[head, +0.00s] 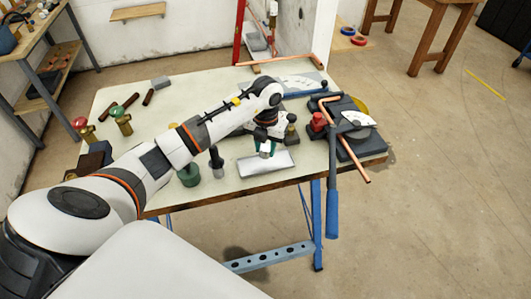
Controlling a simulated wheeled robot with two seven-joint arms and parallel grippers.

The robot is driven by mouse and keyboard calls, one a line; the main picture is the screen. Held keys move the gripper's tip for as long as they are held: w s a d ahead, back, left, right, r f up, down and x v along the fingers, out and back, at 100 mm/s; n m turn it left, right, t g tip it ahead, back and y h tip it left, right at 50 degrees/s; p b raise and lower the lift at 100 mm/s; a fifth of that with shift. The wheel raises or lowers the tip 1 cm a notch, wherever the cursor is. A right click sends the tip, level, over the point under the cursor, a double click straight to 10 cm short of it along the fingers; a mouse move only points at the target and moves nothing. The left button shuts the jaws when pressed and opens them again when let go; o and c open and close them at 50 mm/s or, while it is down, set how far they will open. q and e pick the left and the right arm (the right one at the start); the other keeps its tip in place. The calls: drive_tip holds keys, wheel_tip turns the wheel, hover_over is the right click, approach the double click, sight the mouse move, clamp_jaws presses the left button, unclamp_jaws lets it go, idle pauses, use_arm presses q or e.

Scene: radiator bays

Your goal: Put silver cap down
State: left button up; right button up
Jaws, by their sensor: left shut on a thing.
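My left gripper (267,146) reaches in from the left over the front of the workbench and points down. It is shut on a small silver piece, apparently the silver cap (265,154), which is partly hidden by the fingers. The cap is just above or touching a shiny silver tray (278,166) near the bench's front edge; I cannot tell which. My right gripper is not in view.
On the bench (222,187) stand a green can (189,175) and a dark upright tool (216,162), left of the tray. A bender (361,146) with copper pipe is at the right. Brass valves (122,126) and short tubes lie left.

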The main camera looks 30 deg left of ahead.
sight(266, 163)
use_arm(q)
wheel_tip(266, 163, down, 4)
drive_tip(key=shift+r+p, duration=0.1)
drive_tip(key=shift+p, duration=0.35)
drive_tip(key=shift+f, duration=0.2)
drive_tip(key=o, duration=1.1)
